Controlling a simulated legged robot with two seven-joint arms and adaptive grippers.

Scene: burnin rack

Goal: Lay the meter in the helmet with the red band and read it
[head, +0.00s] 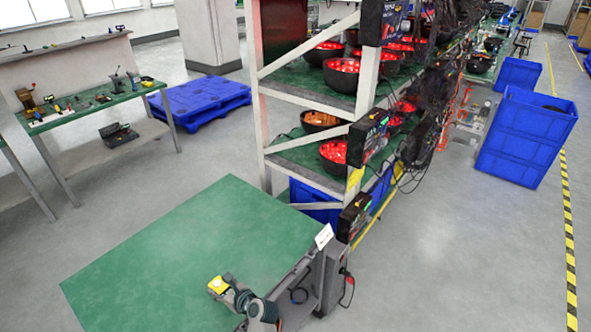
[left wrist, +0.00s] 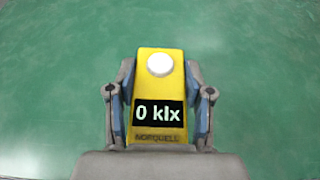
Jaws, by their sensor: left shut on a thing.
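The yellow meter (head: 216,285) is held in my left gripper (head: 221,288) over the green table in the head view. In the left wrist view the meter (left wrist: 160,90) sits between both fingers, with a white round sensor on top and a dark display reading "0 klx". My left gripper is shut on it. Black bowl-shaped helmets glowing red inside, such as an upper one (head: 341,75) and a lower one (head: 333,155), stand on the rack. Another helmet (head: 319,121) glows orange. I cannot make out which has a red band. My right gripper is not in view.
The green table (head: 150,260) is otherwise bare. The white-framed rack (head: 262,110) has posts, a diagonal brace (head: 308,46) and hanging cables in front of its shelves. Blue crates (head: 525,135) stand to the right; a blue pallet (head: 205,100) lies at the left. Open floor surrounds the table.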

